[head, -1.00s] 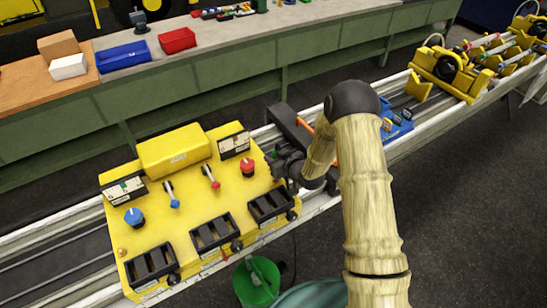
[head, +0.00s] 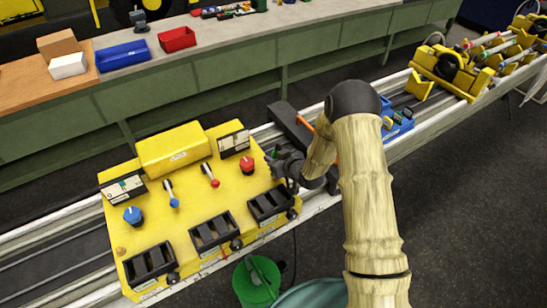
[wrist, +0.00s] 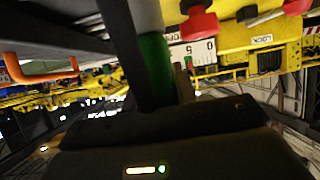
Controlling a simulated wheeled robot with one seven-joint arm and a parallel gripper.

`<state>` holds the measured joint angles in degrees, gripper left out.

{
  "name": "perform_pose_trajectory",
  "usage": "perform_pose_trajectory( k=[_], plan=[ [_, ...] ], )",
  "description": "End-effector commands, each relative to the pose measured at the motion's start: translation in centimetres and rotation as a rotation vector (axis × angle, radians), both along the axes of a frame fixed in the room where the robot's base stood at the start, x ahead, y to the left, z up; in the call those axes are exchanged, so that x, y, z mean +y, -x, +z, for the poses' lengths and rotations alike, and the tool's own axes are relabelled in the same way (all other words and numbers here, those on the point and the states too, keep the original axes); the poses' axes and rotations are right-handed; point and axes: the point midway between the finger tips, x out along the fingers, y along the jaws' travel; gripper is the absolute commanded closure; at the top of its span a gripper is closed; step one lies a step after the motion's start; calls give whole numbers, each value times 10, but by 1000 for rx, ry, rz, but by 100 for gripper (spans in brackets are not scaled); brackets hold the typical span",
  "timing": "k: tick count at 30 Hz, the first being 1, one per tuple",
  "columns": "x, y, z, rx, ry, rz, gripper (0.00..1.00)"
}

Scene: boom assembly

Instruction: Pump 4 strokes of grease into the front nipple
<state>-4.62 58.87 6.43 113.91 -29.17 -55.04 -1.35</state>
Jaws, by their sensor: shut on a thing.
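My gripper (head: 280,162) is at the right edge of the yellow control panel (head: 222,187), beside the red knob (head: 247,165). In the wrist view it is shut on a green handle (wrist: 155,65), mostly hidden by the dark fingers. A red knob (wrist: 198,22) and a white scale plate (wrist: 195,50) marked 5 and 0 show just beyond the handle. The panel also carries a blue lever (head: 171,194) and a red lever (head: 210,175). I cannot make out the front nipple or a pump count in these views.
A dark block with an orange handle (head: 304,122) stands close behind my gripper. A blue fixture (head: 397,122) and yellow stands (head: 445,70) are farther along the rail. A green bucket (head: 256,280) is on the floor in front of the panel.

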Motion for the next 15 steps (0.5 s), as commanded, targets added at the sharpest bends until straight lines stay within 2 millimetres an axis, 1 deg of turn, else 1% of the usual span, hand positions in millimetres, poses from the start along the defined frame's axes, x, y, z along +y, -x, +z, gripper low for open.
perform_pose_trajectory(
  k=[15],
  plan=[
    [0, 0, -7, -1, -1, 0, 100]
  ],
)
